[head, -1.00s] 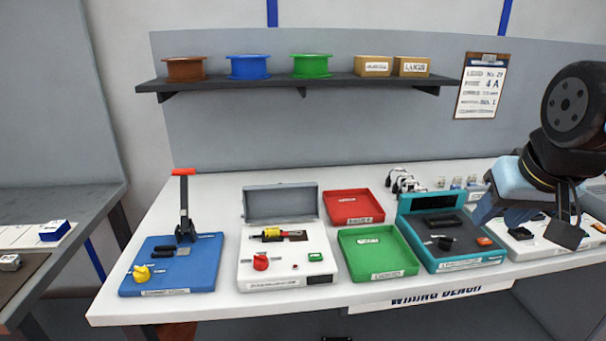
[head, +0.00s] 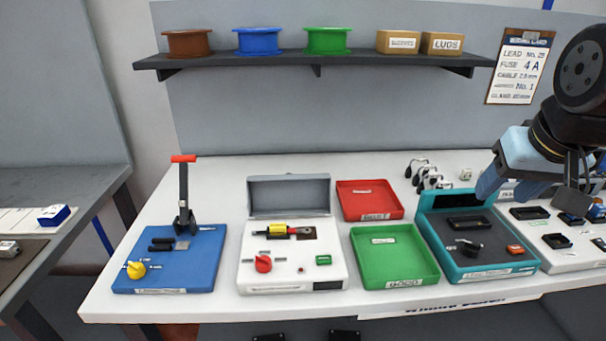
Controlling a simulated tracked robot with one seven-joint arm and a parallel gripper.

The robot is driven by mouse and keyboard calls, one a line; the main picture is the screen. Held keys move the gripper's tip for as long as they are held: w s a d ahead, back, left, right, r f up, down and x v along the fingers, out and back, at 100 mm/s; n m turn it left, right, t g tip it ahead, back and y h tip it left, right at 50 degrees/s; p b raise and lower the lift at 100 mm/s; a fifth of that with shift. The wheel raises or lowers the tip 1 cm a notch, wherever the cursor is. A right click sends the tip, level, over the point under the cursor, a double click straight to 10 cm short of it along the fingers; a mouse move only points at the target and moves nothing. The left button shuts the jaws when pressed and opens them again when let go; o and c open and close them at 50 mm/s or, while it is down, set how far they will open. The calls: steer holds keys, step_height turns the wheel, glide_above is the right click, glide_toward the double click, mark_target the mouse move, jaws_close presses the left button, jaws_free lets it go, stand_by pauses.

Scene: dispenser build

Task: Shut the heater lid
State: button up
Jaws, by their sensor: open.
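The heater (head: 290,279) is a white box on the bench, left of the green tray. Its grey lid (head: 289,194) stands open, upright along the back edge. A yellow piece with a dark end (head: 279,231) lies across the opening on top. A red knob, a small red light and a green button are on the heater's top. My gripper (head: 571,194) is at the right edge of the view, above the right end of the bench, far from the heater. It is open, and I see nothing held in it. The arm partly hides things below it.
A blue lever press (head: 170,262) with an upright red-handled lever stands left of the heater. Red (head: 370,200) and green (head: 395,257) trays and a teal box (head: 478,247) stand to its right. A shelf (head: 316,63) holds spools above. The bench front strip is clear.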

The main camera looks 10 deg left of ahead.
steer(key=w+a+f+n+g+y, duration=0.1)
steer(key=w+a+f+g+y, duration=0.15)
steer(key=w+a+g, duration=0.45)
steer(key=n+g+y, duration=0.3)
steer(key=g+y, duration=0.6)
steer(key=y, duration=0.4)
glide_toward(297, 177)
steer(key=w+d+f, duration=0.2)
steer(key=w+f, duration=0.2)
steer(key=w, duration=0.4)
steer(key=x, duration=1.4)
steer(key=shift+s+d+r, duration=0.1)
steer(key=shift+s+r, duration=0.05)
steer(key=shift+r, duration=0.05)
jaws_close()
